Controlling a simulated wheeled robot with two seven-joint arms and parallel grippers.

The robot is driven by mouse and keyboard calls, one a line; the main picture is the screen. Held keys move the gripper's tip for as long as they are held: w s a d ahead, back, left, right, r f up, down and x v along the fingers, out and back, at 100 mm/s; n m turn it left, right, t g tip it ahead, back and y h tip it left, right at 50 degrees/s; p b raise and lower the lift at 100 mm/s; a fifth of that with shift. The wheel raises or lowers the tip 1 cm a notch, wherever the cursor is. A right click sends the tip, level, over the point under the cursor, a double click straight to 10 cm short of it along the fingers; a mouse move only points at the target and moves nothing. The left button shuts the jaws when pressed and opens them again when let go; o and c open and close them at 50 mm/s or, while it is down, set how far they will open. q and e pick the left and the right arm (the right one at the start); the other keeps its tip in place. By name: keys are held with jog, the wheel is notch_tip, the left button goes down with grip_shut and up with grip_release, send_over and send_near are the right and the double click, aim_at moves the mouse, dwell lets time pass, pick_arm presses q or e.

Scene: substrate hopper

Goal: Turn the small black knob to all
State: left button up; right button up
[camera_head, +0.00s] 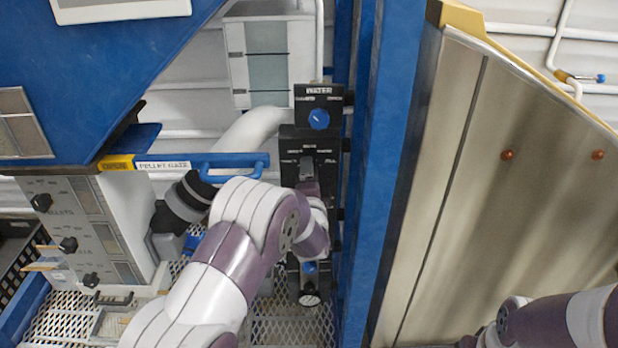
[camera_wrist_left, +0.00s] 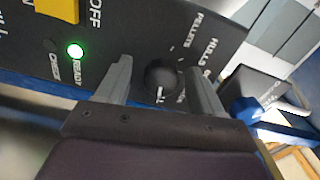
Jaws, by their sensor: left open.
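The small black knob (camera_wrist_left: 161,77) shows in the left wrist view on a black panel (camera_wrist_left: 140,22). A white mark on the knob points down in the picture. Labels around it read PELLETS and HULLS; another, ending in "LL", is partly hidden near my right-hand finger. My left gripper (camera_wrist_left: 160,67) is open, one finger on each side of the knob; I cannot tell whether either touches it. In the head view my left gripper (camera_head: 307,180) is at the black control column (camera_head: 292,143), and the small knob cannot be made out there. My right gripper is out of view.
A green READY lamp (camera_wrist_left: 75,50) is lit, near a yellow part (camera_wrist_left: 58,8). A blue knob (camera_head: 319,119) sits under the WATER label above my gripper. A blue post (camera_head: 362,180) stands close to the right. A grey panel with black knobs (camera_head: 68,244) stands left.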

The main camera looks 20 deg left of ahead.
pick_arm(q)
jog(key=shift+s, duration=0.1)
jog(key=b+v, duration=0.4)
jog(key=v, duration=0.8)
jog(key=shift+s, duration=0.25)
jog(key=shift+d, duration=0.1)
